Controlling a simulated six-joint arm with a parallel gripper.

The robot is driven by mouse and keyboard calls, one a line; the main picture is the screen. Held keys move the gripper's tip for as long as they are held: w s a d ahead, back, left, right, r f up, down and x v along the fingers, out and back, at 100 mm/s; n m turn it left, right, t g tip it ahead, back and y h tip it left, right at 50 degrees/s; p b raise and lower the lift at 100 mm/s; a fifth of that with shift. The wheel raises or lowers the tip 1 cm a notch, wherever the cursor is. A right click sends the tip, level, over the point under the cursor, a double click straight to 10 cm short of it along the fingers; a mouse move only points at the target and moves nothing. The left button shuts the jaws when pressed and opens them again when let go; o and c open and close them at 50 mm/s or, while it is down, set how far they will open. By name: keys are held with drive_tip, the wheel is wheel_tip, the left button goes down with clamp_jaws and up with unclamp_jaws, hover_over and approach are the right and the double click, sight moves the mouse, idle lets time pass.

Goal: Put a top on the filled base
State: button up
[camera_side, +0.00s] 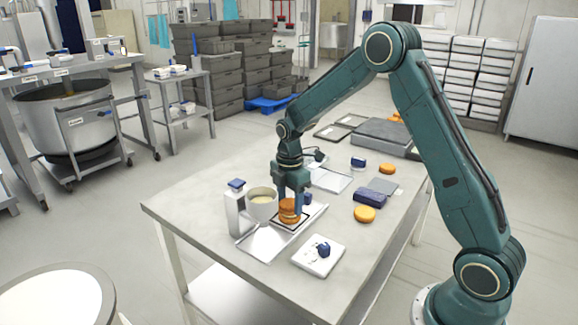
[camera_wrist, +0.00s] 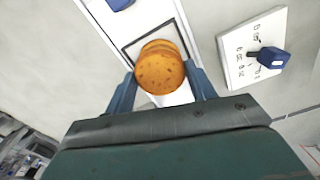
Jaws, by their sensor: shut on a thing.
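My gripper (camera_side: 291,206) points down over the white tray (camera_side: 262,243) and is shut on a golden-brown round top (camera_wrist: 160,62). In the wrist view the top sits between the two blue fingers, speckled face toward the camera. In the side view another golden-brown round, the base (camera_side: 289,218), shows directly under the held top, within a dark square outline on the tray. The two look stacked and very close; I cannot tell if they touch. The filling is hidden, and the wrist view shows little of the base.
A pale bowl (camera_side: 262,205) and a white dispenser (camera_side: 236,212) with a blue cap stand left of my gripper. A white card (camera_side: 308,262) with a blue object lies in front. Loose rounds (camera_side: 365,214) (camera_side: 387,168) and a dark blue box (camera_side: 370,197) lie to the right.

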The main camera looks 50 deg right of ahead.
drive_tip(key=shift+f, duration=0.1)
drive_tip(key=o, duration=1.2)
drive_tip(key=shift+r, duration=3.5)
